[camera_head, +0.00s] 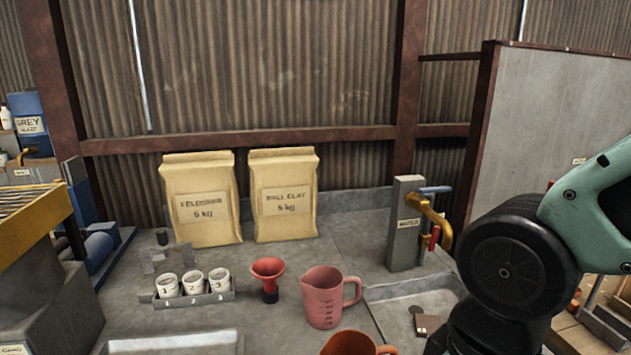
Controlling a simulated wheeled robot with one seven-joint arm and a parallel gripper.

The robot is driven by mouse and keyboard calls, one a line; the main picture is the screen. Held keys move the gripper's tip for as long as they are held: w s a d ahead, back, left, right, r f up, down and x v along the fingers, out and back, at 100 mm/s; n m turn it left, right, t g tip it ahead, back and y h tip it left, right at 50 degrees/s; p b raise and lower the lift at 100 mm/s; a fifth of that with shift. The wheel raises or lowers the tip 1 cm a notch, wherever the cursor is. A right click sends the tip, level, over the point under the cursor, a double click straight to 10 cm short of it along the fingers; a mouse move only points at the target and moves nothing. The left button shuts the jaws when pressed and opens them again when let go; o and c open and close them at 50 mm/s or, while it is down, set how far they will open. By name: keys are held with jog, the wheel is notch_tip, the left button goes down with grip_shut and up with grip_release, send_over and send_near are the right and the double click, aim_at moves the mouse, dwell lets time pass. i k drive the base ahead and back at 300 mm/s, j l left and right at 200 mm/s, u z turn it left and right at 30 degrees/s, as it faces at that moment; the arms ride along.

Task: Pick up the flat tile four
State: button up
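I cannot make out which thing is the flat tile four; no tile with a readable 4 shows. A small brown flat piece (428,324) lies in the shallow grey basin (385,301) at the right, close to the left of my arm. It has a lighter patch, too small to read. Small grey flat pieces (158,260) stand behind the cup rack at the left, also without readable marks. My arm, teal and black, comes in from the right and covers part of the basin. My gripper is not in view.
A rack (205,299) holds three white cups numbered 1, 2 and 3. A red funnel (268,275), a pink jug (325,297) and an orange cup (352,346) stand nearby. Two paper sacks (283,195) stand behind. A grey post (405,225) with a tap rises behind the basin.

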aim_at(425, 325)
jog(key=l+z, duration=0.1)
jog(key=l, duration=0.15)
jog(key=j+z, duration=0.25)
jog(key=j, duration=0.2)
jog(key=k+j+z, duration=0.2)
jog(key=j, duration=0.25)
jog(key=k+j+z, duration=0.1)
jog(key=j+z, duration=0.15)
jog(key=j, duration=0.15)
